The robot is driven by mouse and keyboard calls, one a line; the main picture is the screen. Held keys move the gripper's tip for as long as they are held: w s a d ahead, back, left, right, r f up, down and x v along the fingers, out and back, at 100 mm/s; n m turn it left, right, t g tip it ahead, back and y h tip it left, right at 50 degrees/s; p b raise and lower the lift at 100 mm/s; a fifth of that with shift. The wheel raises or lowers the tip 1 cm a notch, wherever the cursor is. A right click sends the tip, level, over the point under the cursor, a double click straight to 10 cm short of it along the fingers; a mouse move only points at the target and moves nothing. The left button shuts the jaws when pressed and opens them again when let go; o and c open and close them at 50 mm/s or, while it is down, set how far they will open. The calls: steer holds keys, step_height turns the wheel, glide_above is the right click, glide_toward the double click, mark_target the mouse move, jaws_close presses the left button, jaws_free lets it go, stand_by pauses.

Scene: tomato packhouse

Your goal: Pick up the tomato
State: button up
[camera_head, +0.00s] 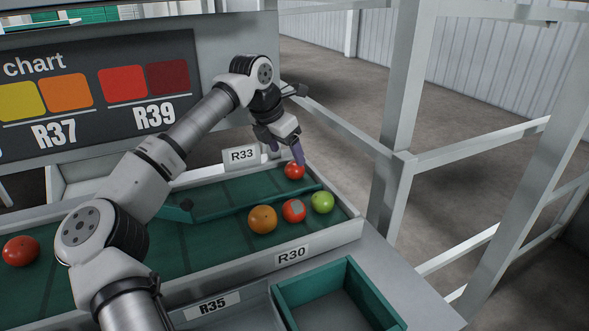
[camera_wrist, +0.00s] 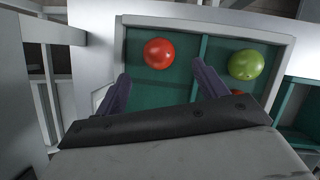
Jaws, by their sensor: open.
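A red tomato (camera_head: 294,171) lies at the right end of the far lane of the green-lined tray. My gripper (camera_head: 287,151) is above it, jaws pointing down and spread. In the wrist view, the red tomato (camera_wrist: 159,53) shows just beyond and between the two open purple fingers (camera_wrist: 161,70), with nothing held. I cannot tell whether a finger touches it. In the near lane are an orange tomato (camera_head: 263,219), a red tomato with a grey patch (camera_head: 293,211) and a green tomato (camera_head: 322,202). The green tomato also shows in the wrist view (camera_wrist: 247,65), across the divider.
A green divider (camera_head: 240,208) separates the lanes. Another red tomato (camera_head: 20,251) lies at the far left. A white R33 sign (camera_head: 242,155) stands beside my gripper. An empty green bin (camera_head: 335,300) is in front. White frame posts (camera_head: 398,130) rise to the right.

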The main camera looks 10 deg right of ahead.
mark_target(293, 164)
steer(key=p+x, duration=0.1)
steer(key=x, duration=0.5)
steer(key=shift+w+d+f, duration=0.1)
steer(key=shift+w+d, duration=0.05)
steer(key=shift+d, duration=0.1)
steer(key=c, duration=0.8)
